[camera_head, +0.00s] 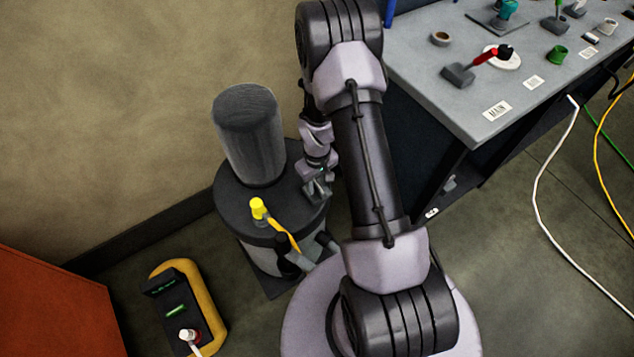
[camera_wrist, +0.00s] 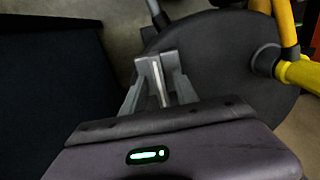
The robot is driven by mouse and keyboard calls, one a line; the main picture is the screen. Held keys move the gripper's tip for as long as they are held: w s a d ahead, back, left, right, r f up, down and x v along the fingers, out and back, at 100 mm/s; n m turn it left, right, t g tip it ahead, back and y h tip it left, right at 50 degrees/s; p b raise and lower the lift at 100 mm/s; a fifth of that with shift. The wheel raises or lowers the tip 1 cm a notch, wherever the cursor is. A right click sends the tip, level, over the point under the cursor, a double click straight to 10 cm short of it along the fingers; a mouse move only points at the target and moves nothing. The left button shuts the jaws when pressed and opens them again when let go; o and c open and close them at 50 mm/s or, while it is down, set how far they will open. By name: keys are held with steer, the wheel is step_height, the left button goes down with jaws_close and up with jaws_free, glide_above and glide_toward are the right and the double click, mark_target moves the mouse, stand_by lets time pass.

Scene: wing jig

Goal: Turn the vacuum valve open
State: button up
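In the wrist view, the yellow lever (camera_wrist: 286,22) and knob (camera_wrist: 298,74) are at the upper right, beside a dark fitting. My gripper (camera_head: 318,190) is over the right part of the unit's round top, to the right of the valve and apart from it. In the wrist view, my gripper's fingers (camera_wrist: 159,68) are close together, with nothing visible held between them.
A tall grey cylinder (camera_head: 250,135) stands on the unit, left of my gripper. A grey bench (camera_head: 455,50) with small levers and fittings is at the upper right. A yellow-edged panel (camera_head: 212,305) is at the lower left. Loose cables lie on the floor at the right.

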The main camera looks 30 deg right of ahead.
mark_target(317, 183)
step_height(317, 183, up, 18)
steer(key=p, duration=0.6)
steer(key=shift+f, duration=0.25)
